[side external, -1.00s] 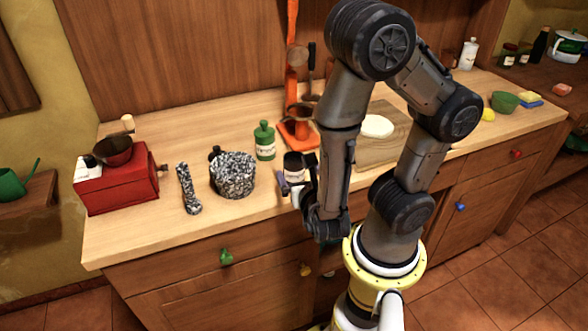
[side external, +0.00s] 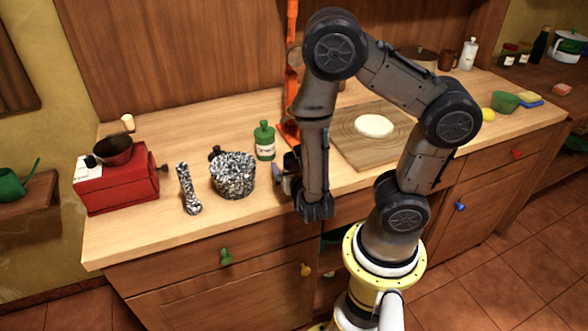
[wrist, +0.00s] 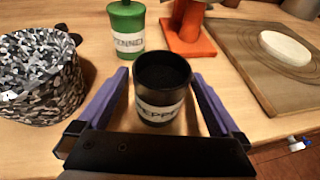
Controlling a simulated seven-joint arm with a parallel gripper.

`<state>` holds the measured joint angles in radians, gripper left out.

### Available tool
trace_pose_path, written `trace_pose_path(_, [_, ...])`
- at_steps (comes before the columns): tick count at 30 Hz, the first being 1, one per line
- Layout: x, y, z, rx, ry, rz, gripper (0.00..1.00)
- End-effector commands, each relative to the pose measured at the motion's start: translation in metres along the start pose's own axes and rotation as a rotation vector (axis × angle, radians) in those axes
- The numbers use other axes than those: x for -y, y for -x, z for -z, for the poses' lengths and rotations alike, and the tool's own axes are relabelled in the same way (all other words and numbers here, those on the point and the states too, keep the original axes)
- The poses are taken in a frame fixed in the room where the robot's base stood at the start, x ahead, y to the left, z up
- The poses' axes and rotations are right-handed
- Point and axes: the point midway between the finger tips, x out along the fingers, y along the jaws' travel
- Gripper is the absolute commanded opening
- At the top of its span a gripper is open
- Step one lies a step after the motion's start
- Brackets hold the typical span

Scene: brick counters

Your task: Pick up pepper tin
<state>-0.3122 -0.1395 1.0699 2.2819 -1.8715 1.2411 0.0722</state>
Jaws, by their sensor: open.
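The pepper tin (wrist: 162,88) is a dark open-topped cylinder with a white label that reads in part "PEPP". In the wrist view it stands upright on the counter, between the two purple fingers of my gripper (wrist: 160,100). The fingers are open, with a gap to the tin on each side. In the side view my gripper (side external: 283,182) is low over the counter, mostly hidden behind my arm. The tin is largely hidden there too.
A green tin (wrist: 127,32) stands just behind the pepper tin. A speckled pot (wrist: 40,75) is close on the left. An orange stand (wrist: 186,36) is behind, and a cutting board (wrist: 270,70) with a white oval piece (wrist: 286,47) lies to the right. A red grinder (side external: 118,182) is at far left.

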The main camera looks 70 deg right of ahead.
Motion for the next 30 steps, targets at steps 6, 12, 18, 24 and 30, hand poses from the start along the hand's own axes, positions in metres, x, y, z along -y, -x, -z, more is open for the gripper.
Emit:
trace_pose_path(6, [0.001, -0.019, 0.0, -0.001, 0.0, 0.004, 1.0])
trace_pose_path(12, [0.0, -0.024, 0.0, 0.0, 0.0, 0.0, 1.0])
trace_pose_path(18, [-0.001, -0.024, 0.0, 0.0, 0.0, -0.001, 0.98])
trace_pose_path(24, [0.0, -0.024, 0.0, 0.0, 0.0, 0.0, 0.62])
trace_pose_path(30, [0.0, -0.024, 0.0, 0.0, 0.0, 0.0, 0.26])
